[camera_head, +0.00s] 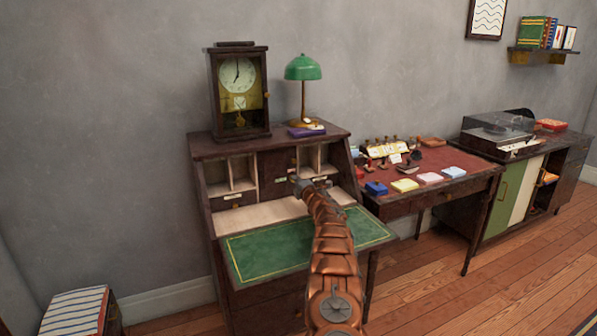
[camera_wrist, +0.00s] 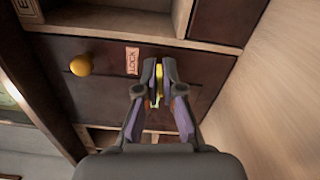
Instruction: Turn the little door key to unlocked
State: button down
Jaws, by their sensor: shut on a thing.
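The little door (camera_wrist: 105,85) is a dark wooden panel in the middle of the open desk's back. It carries a round yellow knob (camera_wrist: 80,66) and a small pale label (camera_wrist: 132,61) with lettering that I cannot read surely. The yellow key (camera_wrist: 159,73) shows as a thin strip between my fingertips, to the right of the label. My gripper (camera_wrist: 158,68) is shut on it, close against the door face. In the head view my gripper (camera_head: 298,184) is at the desk's compartments and the key is too small to make out.
The desk's green writing surface (camera_head: 255,250) lies clear below my arm. Open pigeonholes (camera_head: 230,172) flank the door. A clock (camera_head: 238,90) and a green lamp (camera_head: 303,68) stand on top. A red-topped table (camera_head: 440,160) stands to the right.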

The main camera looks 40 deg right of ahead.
jog(key=shift+w+a+r+m+p, duration=0.3)
jog(key=shift+a+r+m+p, duration=0.1)
jog(key=shift+m+p, duration=0.55)
jog(key=c, duration=1.5)
grip_release()
jog(key=shift+w+a, duration=0.1)
jog(key=shift+c, duration=0.2)
jog(key=shift+o, duration=0.9)
jog(key=shift+s+d+f, duration=0.25)
jog(key=shift+s+d, duration=0.05)
jog(key=shift+d, duration=0.05)
jog(key=shift+s, duration=0.2)
